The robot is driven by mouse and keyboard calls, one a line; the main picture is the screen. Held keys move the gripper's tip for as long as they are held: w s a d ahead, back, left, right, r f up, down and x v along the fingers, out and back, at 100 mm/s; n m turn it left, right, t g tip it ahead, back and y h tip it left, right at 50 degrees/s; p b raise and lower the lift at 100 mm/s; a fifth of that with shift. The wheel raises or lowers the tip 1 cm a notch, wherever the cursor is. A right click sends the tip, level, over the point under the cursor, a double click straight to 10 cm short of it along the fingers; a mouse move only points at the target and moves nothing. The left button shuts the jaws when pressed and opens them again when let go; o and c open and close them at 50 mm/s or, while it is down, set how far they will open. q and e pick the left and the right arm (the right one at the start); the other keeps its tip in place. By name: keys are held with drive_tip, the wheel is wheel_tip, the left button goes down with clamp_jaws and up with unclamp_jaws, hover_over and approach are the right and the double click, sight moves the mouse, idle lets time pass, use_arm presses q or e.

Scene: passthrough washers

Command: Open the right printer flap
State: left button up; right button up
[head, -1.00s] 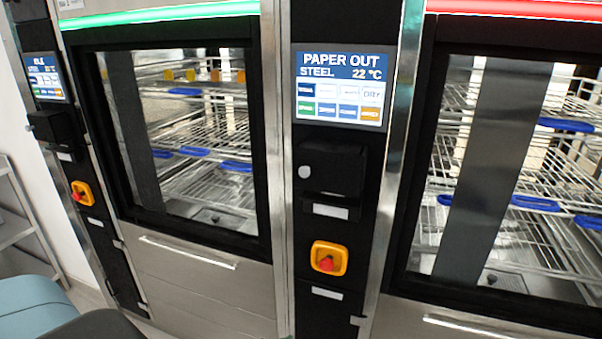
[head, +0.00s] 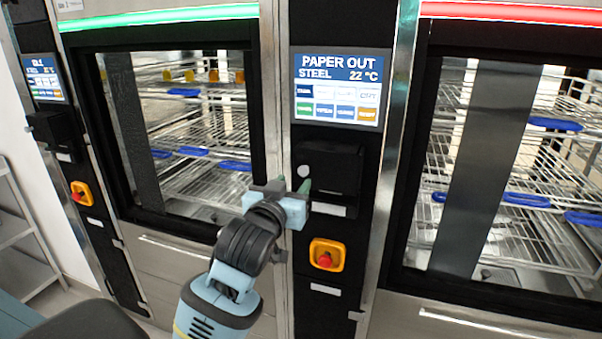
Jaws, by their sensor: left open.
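The right printer flap (head: 332,168) is a black box-like cover on the black panel between the two washers. It looks shut, with a round light button (head: 304,171) at its left side. Above it a screen (head: 338,88) reads PAPER OUT, STEEL, 22 °C. My left gripper (head: 292,186) is open, with its greenish fingertips pointing up at the flap's lower left, just below the button. I cannot tell whether it touches the panel. My right gripper is out of view.
An orange emergency stop with a red knob (head: 326,256) sits below the flap. The left washer's glass door (head: 180,140) and the right washer's glass door (head: 510,170) flank the panel. Another black printer box (head: 47,128) is at far left.

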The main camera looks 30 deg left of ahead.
sight(302, 171)
use_arm(q)
drive_tip(key=shift+x, duration=3.3)
clamp_jaws()
